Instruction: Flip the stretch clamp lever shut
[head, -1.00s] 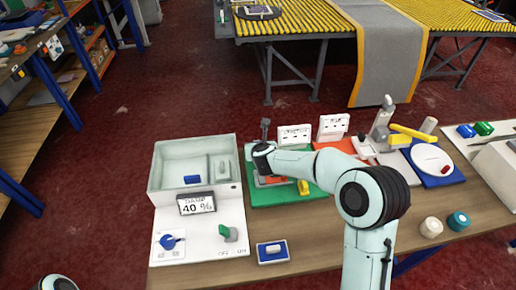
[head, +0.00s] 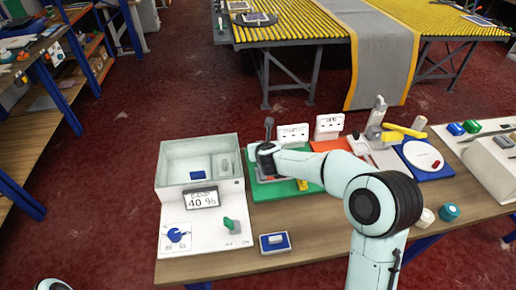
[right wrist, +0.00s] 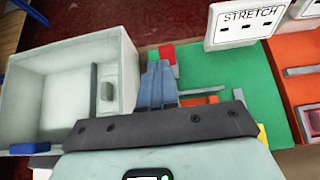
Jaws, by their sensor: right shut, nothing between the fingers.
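The stretch clamp stands on a green board (head: 262,190), which also shows in the right wrist view (right wrist: 205,68). A white sign reading STRETCH (right wrist: 240,22) is behind it. My right gripper (right wrist: 157,70) is shut and empty, low over the board's left side. A red piece (right wrist: 167,53) is close beside its fingertips; I cannot tell if they touch. My arm hides much of the clamp. My left gripper is out of view.
A grey-white open box (head: 200,143) with a 40 % display (head: 201,199) stands close on the left. An orange board (head: 328,146) and a blue board (head: 437,167) lie to the right.

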